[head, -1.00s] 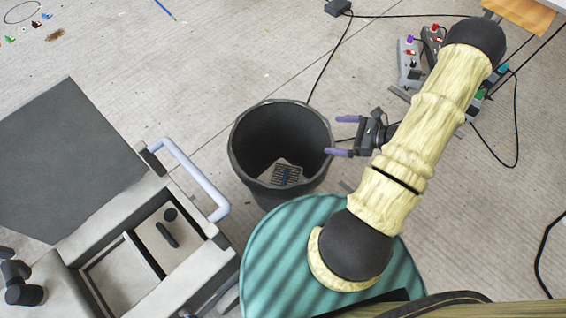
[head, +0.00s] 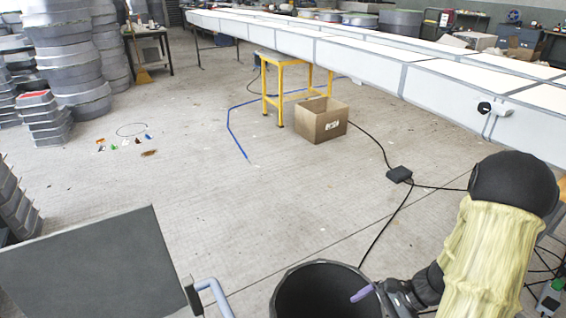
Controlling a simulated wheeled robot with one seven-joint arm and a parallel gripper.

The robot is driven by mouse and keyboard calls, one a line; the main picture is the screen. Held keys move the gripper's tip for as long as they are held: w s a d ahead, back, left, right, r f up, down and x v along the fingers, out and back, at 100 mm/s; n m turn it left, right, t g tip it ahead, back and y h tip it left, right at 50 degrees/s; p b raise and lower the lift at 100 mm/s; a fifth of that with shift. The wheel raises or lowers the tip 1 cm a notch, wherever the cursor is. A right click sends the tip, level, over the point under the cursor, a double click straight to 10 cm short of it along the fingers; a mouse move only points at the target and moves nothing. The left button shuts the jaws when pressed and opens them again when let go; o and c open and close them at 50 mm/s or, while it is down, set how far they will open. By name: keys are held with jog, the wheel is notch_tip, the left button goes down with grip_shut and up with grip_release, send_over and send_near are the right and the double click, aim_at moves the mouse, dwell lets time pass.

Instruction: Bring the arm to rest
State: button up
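My arm, in a pale yellow cover with black joints, comes down at the lower right of the head view. My gripper (head: 361,293) is at the bottom edge, over the right rim of a black bin (head: 318,268). One purple finger shows; the other is cut off by the frame's edge. The visible finger stands off to one side with nothing against it, and the fingers were wide apart a second ago. I see nothing held. The bin's bottom is out of view.
A dark flat panel (head: 95,270) and a pale blue handle (head: 212,292) are left of the bin. A cardboard box (head: 321,120) stands by a yellow stool (head: 283,85). Black cables and a small black box (head: 399,174) lie on the floor.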

jog(key=s+a+r+n+t+h, duration=0.1)
jog(key=a+r+n+t+h, duration=0.2)
jog(key=r+n, duration=0.4)
jog(key=a+r+n+h, duration=0.3)
jog(key=r+n+h, duration=0.25)
jog(key=n, duration=0.25)
jog(key=w+p+v, duration=0.3)
jog(key=p+v, duration=1.3)
jog(key=p, duration=0.1)
jog(key=w+r+p+v, duration=0.1)
jog(key=w+p+v, duration=0.2)
jog(key=p+v, duration=1.3)
jog(key=shift+w+r+p, duration=0.35)
jog(key=shift+w+p, duration=0.05)
